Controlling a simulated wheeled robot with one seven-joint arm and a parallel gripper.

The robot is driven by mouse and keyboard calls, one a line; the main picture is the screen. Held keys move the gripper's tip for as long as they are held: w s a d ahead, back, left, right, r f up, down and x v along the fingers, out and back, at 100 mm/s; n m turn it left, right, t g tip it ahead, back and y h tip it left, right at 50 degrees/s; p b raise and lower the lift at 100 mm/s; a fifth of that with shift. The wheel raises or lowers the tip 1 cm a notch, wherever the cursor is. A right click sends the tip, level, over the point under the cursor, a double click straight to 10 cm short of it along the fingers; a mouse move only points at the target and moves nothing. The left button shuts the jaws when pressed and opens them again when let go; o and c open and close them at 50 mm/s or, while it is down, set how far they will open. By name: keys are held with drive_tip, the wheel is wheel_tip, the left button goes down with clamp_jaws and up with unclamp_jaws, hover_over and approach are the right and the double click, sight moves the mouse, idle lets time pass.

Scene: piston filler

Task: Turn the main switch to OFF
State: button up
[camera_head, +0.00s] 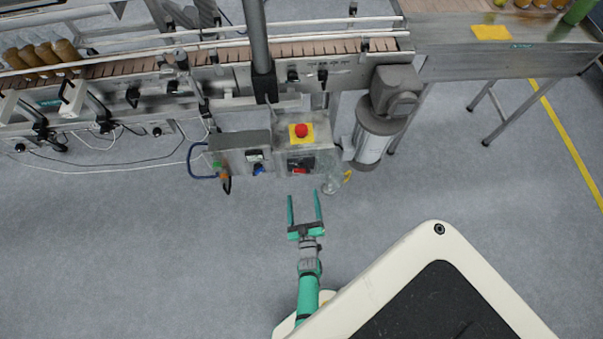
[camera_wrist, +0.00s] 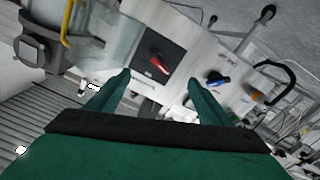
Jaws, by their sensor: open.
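The main switch (camera_head: 300,171) is a red handle on a black plate, low on the front of a grey control box (camera_head: 292,149) on the machine. In the wrist view the switch (camera_wrist: 160,65) shows its handle lying at a slant; I cannot read its position labels. My gripper (camera_head: 303,194) is open and empty, its two green fingers pointing at the box just in front of the switch. In the wrist view the switch appears just beyond and between the fingertips of my gripper (camera_wrist: 158,77); they look apart from it.
A red emergency stop button (camera_head: 301,130) on yellow sits above the switch. A blue knob (camera_head: 258,169) is on the neighbouring box to the left. A motor cylinder (camera_head: 375,132) hangs at the right. The conveyor (camera_head: 220,52) runs behind. Floor in front is clear.

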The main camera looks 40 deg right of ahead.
sight(301, 169)
drive_tip(key=w+d+m, duration=0.6)
drive_tip(key=w+m, duration=0.1)
drive_tip(key=w, duration=0.2)
drive_tip(key=shift+d, duration=0.35)
drive_tip(key=shift+f, duration=0.1)
idle(0.3)
drive_tip(key=shift+w, duration=0.1)
drive_tip(key=c, duration=1)
drive_tip(key=shift+a, duration=0.1)
drive_tip(key=shift+c, duration=0.2)
